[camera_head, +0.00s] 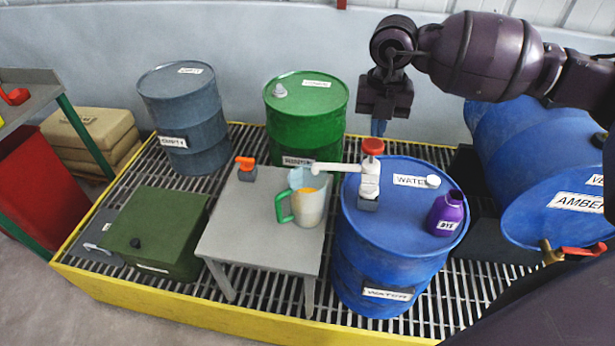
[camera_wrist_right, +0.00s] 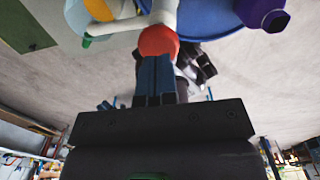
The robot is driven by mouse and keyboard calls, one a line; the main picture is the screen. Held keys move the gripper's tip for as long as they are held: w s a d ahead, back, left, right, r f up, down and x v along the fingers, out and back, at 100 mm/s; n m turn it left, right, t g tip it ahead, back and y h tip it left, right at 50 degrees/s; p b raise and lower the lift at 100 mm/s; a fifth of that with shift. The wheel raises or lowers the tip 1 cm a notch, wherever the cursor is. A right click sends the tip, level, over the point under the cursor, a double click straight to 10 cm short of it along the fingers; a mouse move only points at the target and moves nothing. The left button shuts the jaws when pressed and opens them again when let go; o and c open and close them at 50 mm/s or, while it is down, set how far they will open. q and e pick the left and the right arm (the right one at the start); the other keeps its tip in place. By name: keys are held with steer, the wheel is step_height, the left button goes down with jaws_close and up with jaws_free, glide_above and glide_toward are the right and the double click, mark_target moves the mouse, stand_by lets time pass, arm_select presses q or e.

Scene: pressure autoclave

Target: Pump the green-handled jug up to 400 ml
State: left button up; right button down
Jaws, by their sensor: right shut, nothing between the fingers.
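The clear jug (camera_head: 309,205) with a green handle (camera_head: 282,207) stands on a small grey table, with something orange showing inside its mouth. Its fill level cannot be read. A white pump (camera_head: 369,180) with a red knob (camera_head: 373,147) stands on the blue water drum (camera_head: 385,235), and its spout (camera_head: 333,167) reaches left over the jug. My right gripper (camera_head: 378,129) is shut and empty, fingers pointing down just above the knob. In the right wrist view the fingertips (camera_wrist_right: 156,60) are close to the red knob (camera_wrist_right: 158,41); contact cannot be told. My left gripper is out of view.
A purple bottle (camera_head: 446,213) stands on the water drum's right side. A green drum (camera_head: 305,115) and a grey drum (camera_head: 185,120) stand behind. A blue drum (camera_head: 545,165) lies at right. An orange-topped item (camera_head: 246,168) sits on the grey table (camera_head: 255,245).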

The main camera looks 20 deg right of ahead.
steer(key=shift+r, duration=0.1)
steer(key=shift+r+p, duration=0.8)
steer(key=shift+r, duration=0.5)
step_height(320, 180, up, 3)
steer(key=shift+r+p, duration=0.1)
steer(key=shift+p, duration=0.75)
